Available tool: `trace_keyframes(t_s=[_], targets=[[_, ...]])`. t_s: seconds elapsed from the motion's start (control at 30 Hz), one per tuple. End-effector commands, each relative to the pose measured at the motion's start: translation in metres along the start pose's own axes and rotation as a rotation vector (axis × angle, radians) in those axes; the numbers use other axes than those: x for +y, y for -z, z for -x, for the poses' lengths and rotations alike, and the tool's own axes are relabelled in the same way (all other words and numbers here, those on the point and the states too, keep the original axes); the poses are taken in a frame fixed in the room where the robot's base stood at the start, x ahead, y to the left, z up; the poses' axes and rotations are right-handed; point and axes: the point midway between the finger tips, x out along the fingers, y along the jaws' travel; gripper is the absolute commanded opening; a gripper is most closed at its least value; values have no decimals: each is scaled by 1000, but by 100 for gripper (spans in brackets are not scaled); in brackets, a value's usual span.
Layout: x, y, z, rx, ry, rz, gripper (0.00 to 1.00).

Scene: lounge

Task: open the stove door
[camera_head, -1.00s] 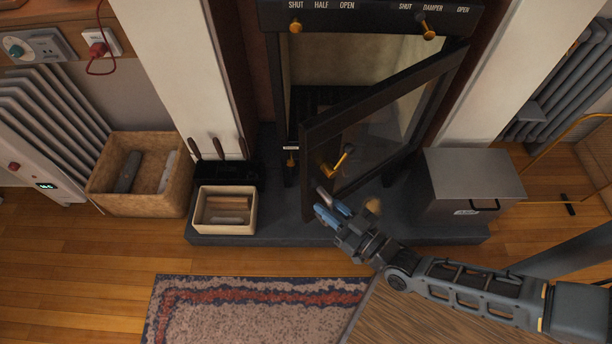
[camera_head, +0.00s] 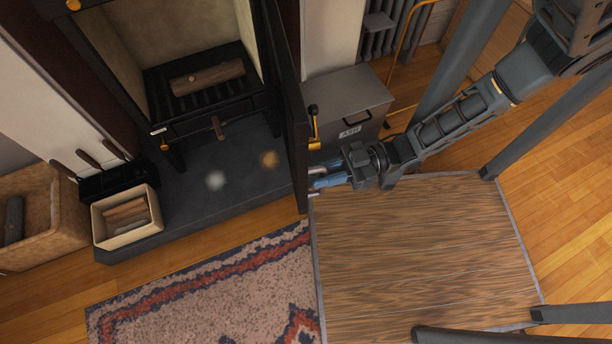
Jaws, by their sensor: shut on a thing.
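The stove door (camera_head: 288,110) stands swung wide open and shows nearly edge-on, jutting out from the right side of the stove (camera_head: 110,35). Its black and brass handle (camera_head: 313,128) is on the right-hand face. My gripper (camera_head: 314,179) reaches in from the right, at the lower, near part of the door, below the handle in the picture. Its blue fingers are shut on the door; their exact grip is partly hidden. The firebox is open to view, with a log (camera_head: 207,77) on the dark grate.
A grey ash box (camera_head: 345,95) stands right of the door, close behind my gripper. A box of kindling (camera_head: 126,216) and a tool holder stand left on the dark hearth (camera_head: 195,215). A patterned rug (camera_head: 210,295) lies in front; a log basket is far left.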

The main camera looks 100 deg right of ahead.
Motion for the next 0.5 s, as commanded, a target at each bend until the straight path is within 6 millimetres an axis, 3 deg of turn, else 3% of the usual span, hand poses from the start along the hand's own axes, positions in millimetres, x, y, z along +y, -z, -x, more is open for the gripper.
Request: trace_keyframes(t_s=[0.2, 0.5], targets=[[1, 0, 11, -2, -14, 0, 0], [1, 0, 12, -2, -15, 0, 0]])
